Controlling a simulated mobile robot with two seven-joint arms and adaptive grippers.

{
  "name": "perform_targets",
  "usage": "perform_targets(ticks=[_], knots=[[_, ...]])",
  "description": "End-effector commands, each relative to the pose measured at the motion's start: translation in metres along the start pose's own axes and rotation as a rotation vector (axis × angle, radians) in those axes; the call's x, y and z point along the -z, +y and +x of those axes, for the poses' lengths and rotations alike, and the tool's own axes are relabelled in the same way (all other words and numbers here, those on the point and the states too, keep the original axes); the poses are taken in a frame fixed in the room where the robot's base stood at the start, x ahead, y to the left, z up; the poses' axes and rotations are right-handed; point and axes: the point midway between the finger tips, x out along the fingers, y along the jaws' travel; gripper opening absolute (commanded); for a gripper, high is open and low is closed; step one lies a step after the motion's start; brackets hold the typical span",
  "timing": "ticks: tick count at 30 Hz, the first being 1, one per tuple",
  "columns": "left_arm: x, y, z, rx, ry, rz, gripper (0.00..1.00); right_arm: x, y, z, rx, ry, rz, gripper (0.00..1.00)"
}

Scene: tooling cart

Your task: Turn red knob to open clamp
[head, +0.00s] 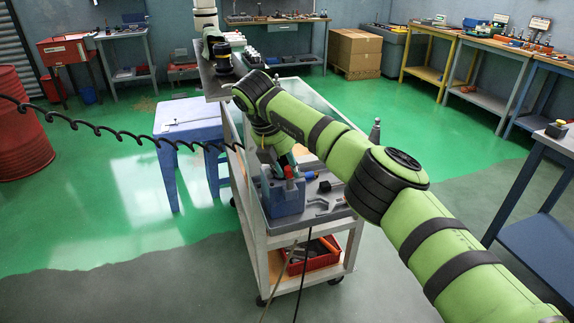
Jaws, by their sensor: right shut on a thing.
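A blue clamp block (287,199) stands on the top tray of the white tooling cart. A red knob (289,172) shows at the top of the block, partly hidden. My right arm comes in from the right and bends down over the cart. My right gripper (283,168) points down at the top of the clamp and is shut on the red knob. The fingers are small and partly covered, so their exact hold is hard to see. The clamp's jaws cannot be made out. My left gripper is not in view.
Loose tools (325,201) lie on the cart tray (288,226) right of the clamp. A red bin (318,257) sits on the lower shelf. A blue-and-white stool (190,118) stands left of the cart. A dark blue bench (540,225) is at the right. Green floor is free on the left.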

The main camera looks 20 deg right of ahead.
Motion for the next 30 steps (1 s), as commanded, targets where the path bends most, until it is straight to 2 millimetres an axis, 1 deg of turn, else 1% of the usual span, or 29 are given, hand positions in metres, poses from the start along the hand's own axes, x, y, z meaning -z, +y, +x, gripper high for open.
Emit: perform_targets(ticks=[1,2,3,13,17,20,24,30], knots=[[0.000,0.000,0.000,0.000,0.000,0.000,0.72,-0.004,0.000,-0.002,-0.003,-0.008,0.006,0.00],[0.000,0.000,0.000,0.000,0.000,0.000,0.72,-0.004,0.000,-0.002,-0.003,-0.008,0.006,0.38],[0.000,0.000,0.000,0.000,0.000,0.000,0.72,-0.004,0.000,-0.002,-0.003,-0.007,0.005,0.53],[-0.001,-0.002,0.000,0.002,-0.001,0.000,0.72,-0.001,0.000,-0.001,-0.001,-0.002,0.001,0.53],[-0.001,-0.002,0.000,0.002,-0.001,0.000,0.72,-0.001,0.000,-0.011,-0.003,-0.002,0.000,0.53],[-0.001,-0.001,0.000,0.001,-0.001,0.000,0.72,-0.002,0.001,-0.027,-0.005,-0.004,0.000,0.53],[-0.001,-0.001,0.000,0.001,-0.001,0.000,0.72,-0.002,0.000,-0.058,-0.005,-0.004,0.001,0.53],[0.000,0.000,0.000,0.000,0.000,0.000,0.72,-0.003,0.000,-0.097,-0.004,-0.005,0.004,0.53]])
